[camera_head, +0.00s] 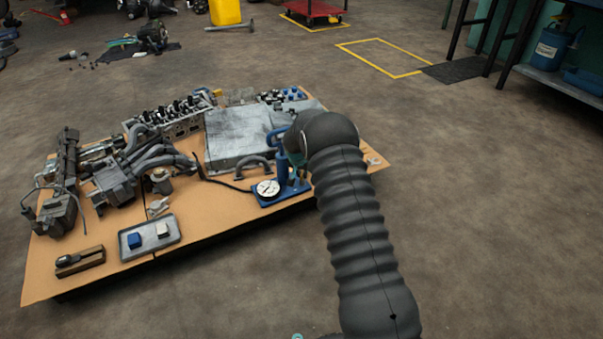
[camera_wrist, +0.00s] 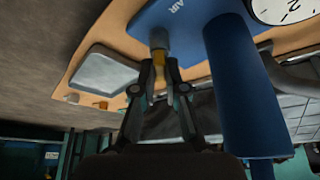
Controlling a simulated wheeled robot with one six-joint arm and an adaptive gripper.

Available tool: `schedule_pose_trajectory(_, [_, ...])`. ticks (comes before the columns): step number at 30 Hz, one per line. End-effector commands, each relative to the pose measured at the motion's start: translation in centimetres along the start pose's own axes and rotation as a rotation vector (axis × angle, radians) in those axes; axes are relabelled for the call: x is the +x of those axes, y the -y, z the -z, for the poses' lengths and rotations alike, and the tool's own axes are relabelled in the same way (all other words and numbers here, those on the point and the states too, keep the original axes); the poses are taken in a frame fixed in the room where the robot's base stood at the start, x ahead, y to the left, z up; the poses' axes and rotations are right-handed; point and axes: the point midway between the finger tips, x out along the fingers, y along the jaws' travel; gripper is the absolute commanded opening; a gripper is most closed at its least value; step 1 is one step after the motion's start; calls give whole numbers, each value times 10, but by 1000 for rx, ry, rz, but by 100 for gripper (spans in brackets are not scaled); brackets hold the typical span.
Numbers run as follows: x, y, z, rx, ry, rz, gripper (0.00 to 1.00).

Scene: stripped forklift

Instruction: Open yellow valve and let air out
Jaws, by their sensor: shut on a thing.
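The blue air device stands near the right front edge of the board, with a blue base (camera_head: 272,197) and a white dial gauge (camera_head: 267,188). In the wrist view its blue cylinder (camera_wrist: 247,85) is close beside my gripper, and part of the gauge (camera_wrist: 285,8) shows at the top right. The base carries the word "AIR". The yellow valve (camera_wrist: 160,62) sits on a grey fitting at the base's edge. My gripper (camera_wrist: 160,88) is shut on the yellow valve. In the head view my arm hides the gripper and the valve.
A shallow grey tray (camera_head: 125,252) with a blue block and a pale block lies left of the device. A grey metal case (camera_head: 235,145) and several engine parts crowd the board's back and left. Open floor lies to the right.

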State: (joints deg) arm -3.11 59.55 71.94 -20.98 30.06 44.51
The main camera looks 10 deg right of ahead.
Motion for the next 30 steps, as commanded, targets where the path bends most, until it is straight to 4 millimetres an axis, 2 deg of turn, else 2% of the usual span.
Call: schedule_pose_trajectory(30, [2,-4,0,-587,0,245,0])
